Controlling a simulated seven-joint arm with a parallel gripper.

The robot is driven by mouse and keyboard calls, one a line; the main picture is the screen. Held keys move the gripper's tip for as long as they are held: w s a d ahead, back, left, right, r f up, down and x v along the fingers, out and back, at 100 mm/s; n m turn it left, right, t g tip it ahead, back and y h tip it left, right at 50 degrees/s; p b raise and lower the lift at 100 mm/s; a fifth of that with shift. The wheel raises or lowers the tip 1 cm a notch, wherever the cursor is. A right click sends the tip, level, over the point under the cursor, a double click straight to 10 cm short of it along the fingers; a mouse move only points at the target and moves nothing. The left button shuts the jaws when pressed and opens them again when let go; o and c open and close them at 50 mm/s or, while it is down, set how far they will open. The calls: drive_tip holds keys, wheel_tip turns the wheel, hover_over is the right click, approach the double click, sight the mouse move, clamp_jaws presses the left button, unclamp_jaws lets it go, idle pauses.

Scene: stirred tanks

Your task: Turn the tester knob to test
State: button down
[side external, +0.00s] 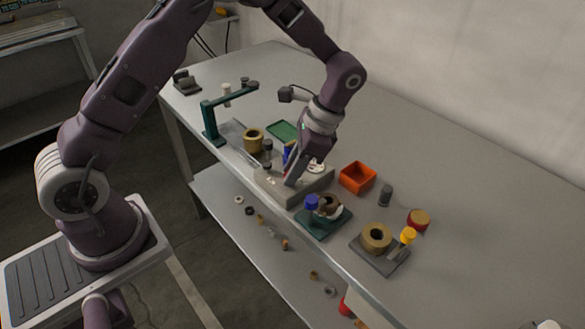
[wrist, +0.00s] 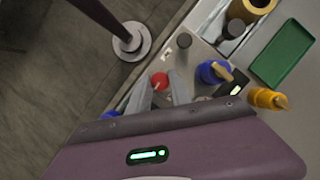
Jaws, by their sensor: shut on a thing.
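The tester, a grey box (side external: 312,187), sits on the bench under my gripper (side external: 292,183). Part of its top panel (wrist: 200,52) shows in the wrist view. A red knob (wrist: 159,80) with a pale mark is between my gripper's grey fingertips (wrist: 160,88), which are closed on its sides. In the side external view my gripper hides this knob. A blue knob (wrist: 212,72) with a tan pointer and a small dark display (wrist: 236,89) lie to the right of the fingers. The labels around the knobs cannot be read.
A green tray (wrist: 284,54), a brass ring (wrist: 250,9) and a yellow part (wrist: 267,98) are nearby. An orange bin (side external: 357,178), a plate with a blue-topped post (side external: 312,203) and a green stand (side external: 212,120) surround the box. The bench's right side is mostly clear.

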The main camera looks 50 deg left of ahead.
drive_tip(key=shift+m+t, duration=0.3)
drive_tip(key=shift+m, duration=0.3)
drive_tip(key=c, duration=1.2)
unclamp_jaws()
drive_tip(key=shift+r, duration=0.1)
